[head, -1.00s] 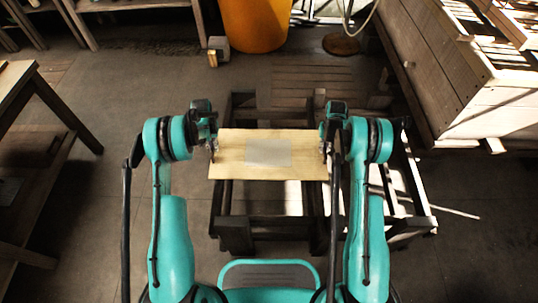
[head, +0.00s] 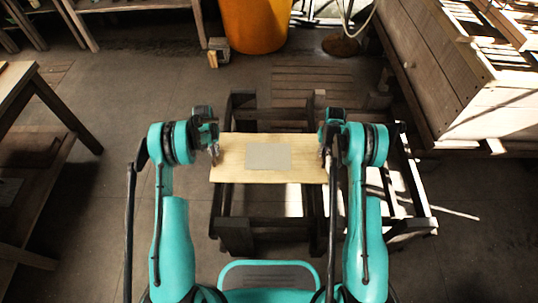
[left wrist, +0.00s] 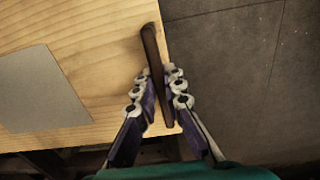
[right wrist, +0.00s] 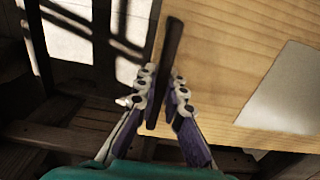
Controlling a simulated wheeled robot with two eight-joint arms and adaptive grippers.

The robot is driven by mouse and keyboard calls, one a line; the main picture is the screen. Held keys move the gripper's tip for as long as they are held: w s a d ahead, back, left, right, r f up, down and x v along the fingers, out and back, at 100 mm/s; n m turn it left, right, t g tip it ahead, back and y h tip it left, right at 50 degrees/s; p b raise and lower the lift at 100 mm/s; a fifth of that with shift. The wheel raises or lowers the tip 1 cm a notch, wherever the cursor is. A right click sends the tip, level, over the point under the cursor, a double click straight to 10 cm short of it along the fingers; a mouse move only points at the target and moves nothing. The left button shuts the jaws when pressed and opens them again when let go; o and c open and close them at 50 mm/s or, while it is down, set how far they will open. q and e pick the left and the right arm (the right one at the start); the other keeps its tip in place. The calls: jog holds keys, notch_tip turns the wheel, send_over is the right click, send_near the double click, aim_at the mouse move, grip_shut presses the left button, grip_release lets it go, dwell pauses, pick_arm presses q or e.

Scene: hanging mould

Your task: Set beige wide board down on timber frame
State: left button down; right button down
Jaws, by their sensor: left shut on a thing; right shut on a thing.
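The beige wide board (head: 232,171) is level over the timber frame (head: 236,236), with a grey rectangle on its middle. My left gripper (head: 214,153) is at the board's left end. In the left wrist view, its fingers (left wrist: 160,92) are shut on a dark handle strip (left wrist: 152,55) at the board's edge. My right gripper (head: 325,153) is at the right end. In the right wrist view, its fingers (right wrist: 162,92) are shut on a similar dark strip (right wrist: 172,45). The board hides the frame's middle. I cannot tell whether board and frame touch.
A large pale wooden crate (head: 450,75) stands at the right. A table (head: 40,90) stands at the left edge. An orange bin (head: 254,25) and a small block-like object (head: 218,50) are at the back. Floor is clear left of the frame.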

pick_arm(q)
jog(key=shift+f, duration=0.75)
pick_arm(e)
jog(key=shift+f, duration=0.75)
pick_arm(q)
jog(key=c, duration=1.6)
grip_release()
pick_arm(e)
jog(key=c, duration=1.6)
grip_release()
pick_arm(q)
notch_tip(320, 180, up, 12)
jog(key=shift+f, duration=0.2)
jog(key=shift+r, duration=0.15)
pick_arm(e)
jog(key=shift+r, duration=0.15)
notch_tip(320, 180, up, 12)
jog(key=shift+f, duration=0.1)
pick_arm(q)
jog(key=shift+r, duration=0.15)
